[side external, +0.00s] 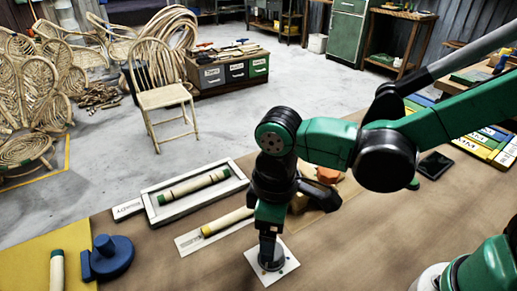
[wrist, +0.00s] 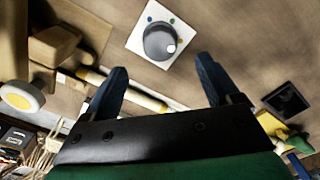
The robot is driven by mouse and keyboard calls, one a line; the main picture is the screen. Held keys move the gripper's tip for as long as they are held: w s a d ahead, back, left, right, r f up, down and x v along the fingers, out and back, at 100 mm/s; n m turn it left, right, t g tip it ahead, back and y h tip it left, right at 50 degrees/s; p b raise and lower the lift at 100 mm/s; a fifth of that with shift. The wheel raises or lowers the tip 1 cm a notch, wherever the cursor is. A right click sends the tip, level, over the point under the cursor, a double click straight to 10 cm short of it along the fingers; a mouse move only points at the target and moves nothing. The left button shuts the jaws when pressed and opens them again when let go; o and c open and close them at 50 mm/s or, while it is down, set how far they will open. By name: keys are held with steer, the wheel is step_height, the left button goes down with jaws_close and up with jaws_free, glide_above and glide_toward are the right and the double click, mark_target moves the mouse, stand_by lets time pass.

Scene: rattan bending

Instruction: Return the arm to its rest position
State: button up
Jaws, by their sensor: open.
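In the wrist view my gripper (wrist: 162,82) is open, with its two blue fingers wide apart and nothing between the tips. A dark round knob (wrist: 160,42) on a white square plate (wrist: 183,18) lies beyond the fingertips, apart from them. In the side view my arm's green and black links reach in from the right and bend down over the bench. The same plate (side external: 287,271) lies at the foot of the arm there. The fingers cannot be told apart clearly in that view.
A white tray (side external: 151,208) holds a rattan rod (side external: 195,187). A yellow-ended rod (side external: 226,223) lies close left of my arm. A blue round form (side external: 112,258) sits front left. Wooden blocks with an orange piece (side external: 328,175) stand behind my wrist. A dark flat pad (side external: 435,165) lies right.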

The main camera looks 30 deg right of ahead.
steer(key=w+d+r+m+t, duration=0.1)
steer(key=d+r+m+t, duration=0.2)
steer(key=d, duration=0.5)
steer(key=w+d+r+m+t, duration=0.1)
steer(key=d+r+m+t, duration=0.2)
steer(key=d+m, duration=0.2)
steer(key=d, duration=0.2)
steer(key=shift+d+r+t, duration=0.3)
steer(key=shift+d+r, duration=0.05)
steer(key=shift+o, duration=1.2)
steer(key=shift+d+r+m, duration=0.1)
steer(key=shift+d+m, duration=0.2)
steer(key=shift+d, duration=0.05)
steer(key=shift+o, duration=0.2)
steer(key=shift+r+m, duration=0.1)
steer(key=shift+m, duration=0.2)
steer(key=a+r+m+g+y, duration=0.25)
steer(key=a+r+m, duration=0.55)
steer(key=a+m, duration=0.65)
step_height(320, 180, down, 9)
steer(key=w+d+m, duration=0.1)
steer(key=w+m, duration=0.1)
steer(key=shift+w+m, duration=0.35)
steer(key=shift+w, duration=0.05)
steer(key=shift+d+r, duration=0.1)
steer(key=shift+r, duration=0.05)
